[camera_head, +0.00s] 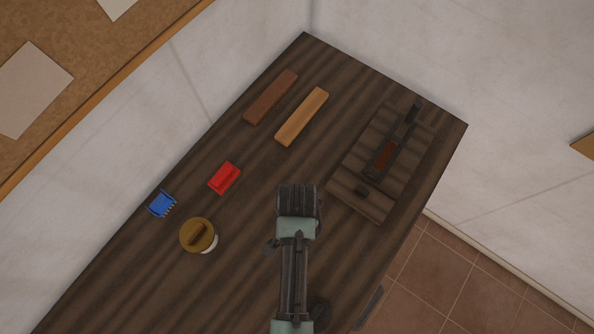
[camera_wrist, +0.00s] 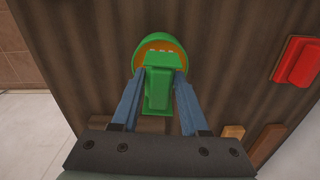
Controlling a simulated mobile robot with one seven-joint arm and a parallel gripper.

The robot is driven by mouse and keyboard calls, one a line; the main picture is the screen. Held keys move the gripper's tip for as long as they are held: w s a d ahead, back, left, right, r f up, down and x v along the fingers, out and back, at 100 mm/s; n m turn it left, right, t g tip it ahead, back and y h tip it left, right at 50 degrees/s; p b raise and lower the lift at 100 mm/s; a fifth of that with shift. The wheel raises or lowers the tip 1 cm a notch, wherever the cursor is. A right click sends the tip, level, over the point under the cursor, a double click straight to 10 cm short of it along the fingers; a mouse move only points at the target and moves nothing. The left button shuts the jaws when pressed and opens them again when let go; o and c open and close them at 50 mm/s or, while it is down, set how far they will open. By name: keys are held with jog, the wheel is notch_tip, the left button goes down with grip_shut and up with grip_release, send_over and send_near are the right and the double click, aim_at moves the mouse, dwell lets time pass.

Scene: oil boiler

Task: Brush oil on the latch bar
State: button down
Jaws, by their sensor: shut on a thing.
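My gripper (camera_wrist: 158,82) is shut on a green tool (camera_wrist: 157,88), its blue-grey fingers on either side of the narrow part. In the head view, my gripper (camera_head: 297,190) is over the middle of the table and hides the tool. A dark latch mechanism (camera_head: 398,139) lies on a slatted wooden board (camera_head: 349,203) to the right of my gripper. A reddish-brown, rust-like stretch (camera_head: 385,155) shows in it; I cannot tell exactly where the latch bar ends.
An orange-brown block (camera_head: 302,116) and a red-brown block (camera_head: 270,97) lie at the back. A red object (camera_head: 224,178), a blue bristled object (camera_head: 162,203) and a round gold-lidded container (camera_head: 198,235) are on the left. Walls stand behind.

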jog(key=shift+f+b, duration=0.35)
jog(key=shift+f, duration=0.15)
dwell(0.7)
jog(key=shift+s+f, duration=0.1)
dwell(1.2)
jog(key=shift+p, duration=0.3)
notch_tip(320, 180, up, 5)
jog(key=p, duration=0.5)
jog(key=shift+r, duration=1.1)
